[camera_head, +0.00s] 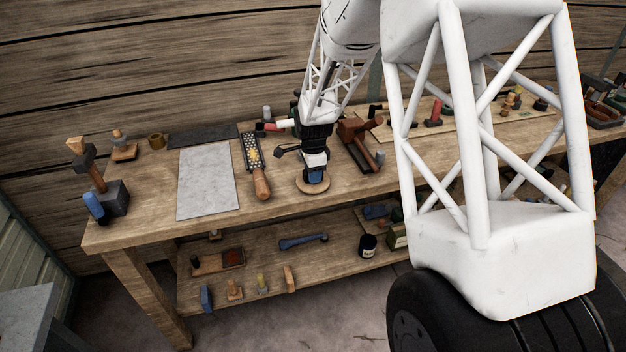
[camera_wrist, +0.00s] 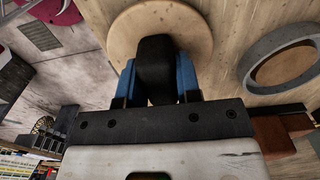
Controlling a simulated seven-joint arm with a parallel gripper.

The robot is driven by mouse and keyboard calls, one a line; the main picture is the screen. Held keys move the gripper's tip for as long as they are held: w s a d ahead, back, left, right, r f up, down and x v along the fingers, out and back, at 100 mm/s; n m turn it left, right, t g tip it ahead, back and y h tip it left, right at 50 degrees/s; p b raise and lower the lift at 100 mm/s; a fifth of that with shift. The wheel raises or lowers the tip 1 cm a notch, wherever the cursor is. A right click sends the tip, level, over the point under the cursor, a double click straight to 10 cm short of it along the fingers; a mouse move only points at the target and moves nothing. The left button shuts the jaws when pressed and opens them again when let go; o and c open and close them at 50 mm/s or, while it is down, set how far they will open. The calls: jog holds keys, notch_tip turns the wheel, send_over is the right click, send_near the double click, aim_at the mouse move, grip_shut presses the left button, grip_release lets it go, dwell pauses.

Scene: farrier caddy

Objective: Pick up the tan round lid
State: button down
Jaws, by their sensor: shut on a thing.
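The tan round lid (camera_head: 302,187) is a flat wooden-looking disc below my gripper (camera_head: 315,178), near the front edge of the bench. In the wrist view the lid (camera_wrist: 197,38) shows at the top centre. My gripper (camera_wrist: 158,72) has blue fingers on both sides of a dark block at the lid's middle, and is shut on it. The fingers hide the lid's centre. I cannot tell whether the lid touches the bench or hangs just above it.
The wooden bench (camera_head: 145,214) holds a rasp (camera_head: 260,180) left of my gripper, a grey sheet (camera_head: 207,182), and a brown wooden caddy (camera_head: 358,142) close on the right. A lower shelf (camera_head: 330,262) carries small tools.

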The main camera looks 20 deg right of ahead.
jog(key=shift+r, duration=1.15)
dwell(0.4)
jog(key=shift+r, duration=2.3)
